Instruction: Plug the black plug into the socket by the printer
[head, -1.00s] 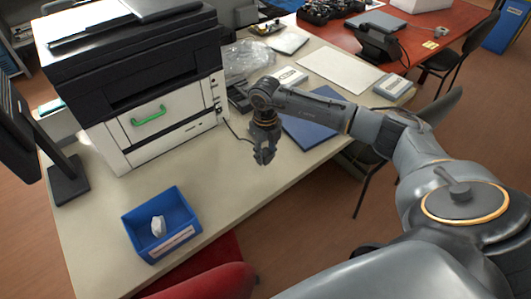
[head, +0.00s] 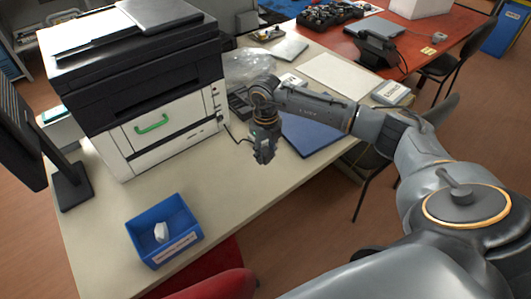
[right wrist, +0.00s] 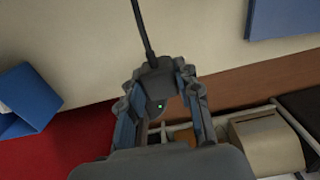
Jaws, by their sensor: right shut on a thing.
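My right gripper (head: 264,157) is above the pale desk, just right of the printer (head: 145,95). In the right wrist view, my right gripper (right wrist: 157,72) is shut on the black plug (right wrist: 155,88), which sits between its two fingers. The plug's dark cable (right wrist: 143,28) runs up out of that view. In the head view a thin cable (head: 236,136) runs from beside the printer to the gripper. Small dark fittings show on the printer's right side, but I cannot tell which is the socket. My left gripper is not in view.
A blue bin (head: 165,230) with a white lump stands at the desk's front. A blue folder (head: 310,138) lies right of the gripper. A dark phone (head: 240,103) is behind it. A monitor (head: 30,150) is at left. The desk between bin and gripper is clear.

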